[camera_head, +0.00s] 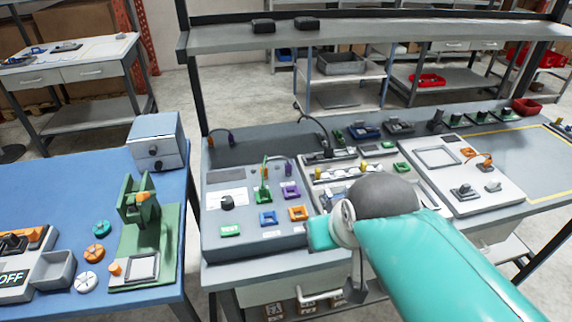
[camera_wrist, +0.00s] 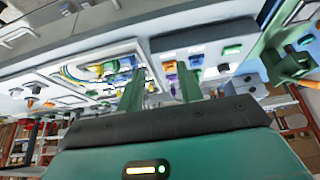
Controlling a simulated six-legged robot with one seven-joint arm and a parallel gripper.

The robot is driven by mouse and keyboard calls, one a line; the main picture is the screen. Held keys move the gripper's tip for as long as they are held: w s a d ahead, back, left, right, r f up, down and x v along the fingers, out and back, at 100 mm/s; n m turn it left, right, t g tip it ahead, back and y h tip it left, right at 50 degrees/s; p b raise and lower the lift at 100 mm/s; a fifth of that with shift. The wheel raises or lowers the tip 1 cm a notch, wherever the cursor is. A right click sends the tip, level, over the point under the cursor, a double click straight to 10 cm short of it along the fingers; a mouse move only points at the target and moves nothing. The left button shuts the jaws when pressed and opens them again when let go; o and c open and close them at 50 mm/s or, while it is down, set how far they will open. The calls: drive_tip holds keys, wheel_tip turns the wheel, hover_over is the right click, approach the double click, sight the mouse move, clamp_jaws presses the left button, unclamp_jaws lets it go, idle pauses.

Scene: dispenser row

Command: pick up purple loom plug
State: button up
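A small purple plug (camera_head: 287,167) appears at the back of the grey control panel (camera_head: 255,243), behind a purple square socket (camera_head: 291,190). Another small purple-blue piece (camera_head: 232,138) stands near the bench's back left, so I cannot tell surely which is the loom plug. In the wrist view, a small purple piece (camera_wrist: 171,79) shows beyond and between my gripper's fingers, close to the right one. My gripper (camera_wrist: 160,88) is open, with its two green fingers apart and nothing held between them. In the head view my teal arm covers the panel's right front, and the fingers are not clearly seen.
Green, blue (camera_head: 267,217) and orange (camera_head: 298,213) sockets and a tall green piece (camera_head: 263,191) crowd the panel. A white panel (camera_head: 470,200) lies right. A blue table (camera_head: 70,185) with a green fixture stands left. A shelf (camera_head: 360,37) spans above the bench.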

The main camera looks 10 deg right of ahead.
drive_tip(key=shift+o, duration=0.2)
idle(0.3)
drive_tip(key=w+r+m+g, duration=0.1)
drive_tip(key=w+r+m, duration=0.35)
drive_tip(key=w, duration=0.35)
drive_tip(key=m+g+y, duration=0.4)
drive_tip(key=m+y, duration=0.1)
drive_tip(key=m, duration=0.9)
hover_over(289, 163)
drive_tip(key=d, duration=0.5)
wheel_tip(289, 163, down, 3)
drive_tip(key=x, duration=0.5)
drive_tip(key=s+x, duration=0.1)
drive_tip(key=x, duration=0.1)
drive_tip(key=shift+f, duration=0.5)
drive_tip(key=shift+x, duration=2.75)
drive_tip(key=shift+w, duration=0.1)
drive_tip(key=shift+c, duration=0.2)
clamp_jaws()
